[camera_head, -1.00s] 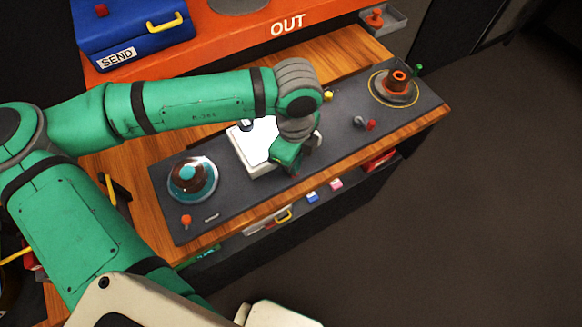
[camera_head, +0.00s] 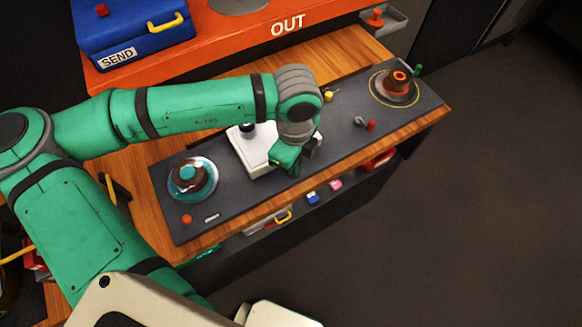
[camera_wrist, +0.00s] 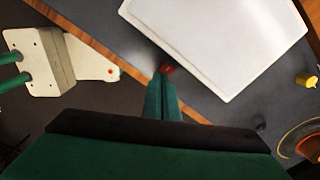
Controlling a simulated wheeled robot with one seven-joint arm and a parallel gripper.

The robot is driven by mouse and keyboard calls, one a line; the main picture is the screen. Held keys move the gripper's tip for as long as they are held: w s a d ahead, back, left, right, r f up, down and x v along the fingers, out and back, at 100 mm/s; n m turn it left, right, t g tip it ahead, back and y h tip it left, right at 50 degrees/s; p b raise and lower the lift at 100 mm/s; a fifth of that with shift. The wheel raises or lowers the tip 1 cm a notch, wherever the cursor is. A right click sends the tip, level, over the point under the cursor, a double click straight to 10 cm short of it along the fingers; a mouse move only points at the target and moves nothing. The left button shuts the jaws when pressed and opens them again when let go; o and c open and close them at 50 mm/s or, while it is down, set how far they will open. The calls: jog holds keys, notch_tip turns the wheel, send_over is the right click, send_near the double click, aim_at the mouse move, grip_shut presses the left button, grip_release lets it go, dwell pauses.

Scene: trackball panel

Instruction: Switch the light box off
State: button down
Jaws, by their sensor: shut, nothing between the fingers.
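The light box (camera_head: 247,152) is a white square slab on the dark panel (camera_head: 215,222). Its face is a dull, unlit white. In the wrist view its face (camera_wrist: 215,35) fills the upper middle. A small red switch (camera_wrist: 168,68) sits on the panel by the box's near edge, partly hidden by my fingertips. My gripper (camera_wrist: 163,80) is shut and empty, its tips at or very close to the red switch; I cannot tell if they touch. In the head view my wrist and gripper (camera_head: 286,160) cover the box's right side and hide the switch.
A trackball (camera_head: 188,172) and an orange button (camera_head: 187,219) are at the panel's left. A ringed dial (camera_head: 398,82), a red-tipped lever (camera_head: 370,125) and a yellow knob (camera_head: 328,96) are at the right. A blue case (camera_head: 130,35) stands behind. Open floor lies to the right.

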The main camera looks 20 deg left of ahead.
notch_tip(320, 180, up, 7)
dwell(0.9)
dwell(0.6)
